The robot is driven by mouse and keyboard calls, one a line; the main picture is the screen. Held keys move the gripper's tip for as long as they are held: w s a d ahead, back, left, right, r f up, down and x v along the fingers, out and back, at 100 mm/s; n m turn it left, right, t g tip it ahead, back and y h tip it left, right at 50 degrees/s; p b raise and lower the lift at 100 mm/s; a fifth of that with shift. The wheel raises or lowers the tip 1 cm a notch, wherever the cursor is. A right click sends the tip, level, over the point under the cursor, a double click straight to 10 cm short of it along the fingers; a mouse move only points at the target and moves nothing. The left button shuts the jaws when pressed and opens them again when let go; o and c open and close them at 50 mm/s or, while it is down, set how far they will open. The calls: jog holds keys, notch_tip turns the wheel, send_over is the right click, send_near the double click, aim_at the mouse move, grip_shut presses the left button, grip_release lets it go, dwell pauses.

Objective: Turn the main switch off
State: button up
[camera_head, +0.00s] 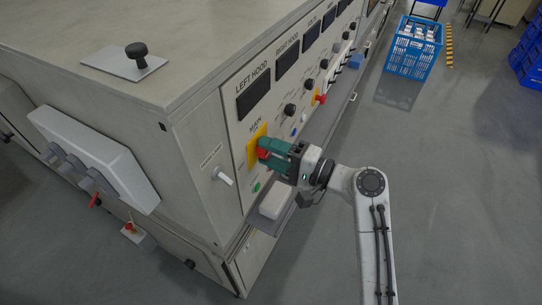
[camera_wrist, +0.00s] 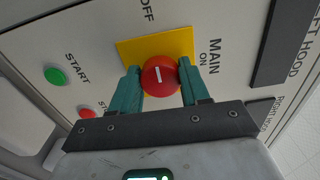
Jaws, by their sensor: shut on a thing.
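The main switch is a round red knob with a white line, on a yellow plate (camera_wrist: 128,46) marked MAIN, ON and OFF; it shows in the wrist view (camera_wrist: 160,76). The white line points roughly between up and slightly sideways in that view, nearest neither label clearly. My gripper (camera_wrist: 160,88) has a green finger on each side of the knob and is shut on it. In the head view my gripper (camera_head: 268,152) is at the yellow plate (camera_head: 253,146) on the front panel, and it mostly hides the knob.
A green START button (camera_wrist: 55,76) and a red button (camera_wrist: 88,112) sit beside the switch. A white lever (camera_head: 224,177) sticks out left of my gripper. A narrow ledge (camera_head: 318,128) runs below the panel.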

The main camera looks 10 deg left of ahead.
jog(key=shift+f, duration=0.1)
dwell(0.3)
jog(key=o, duration=1.1)
jog(key=shift+c, duration=0.2)
jog(key=shift+d, duration=0.15)
jog(key=v, duration=1)
jog(key=shift+d+b, duration=0.3)
jog(key=shift+b, duration=0.15)
jog(key=shift+s, duration=0.15)
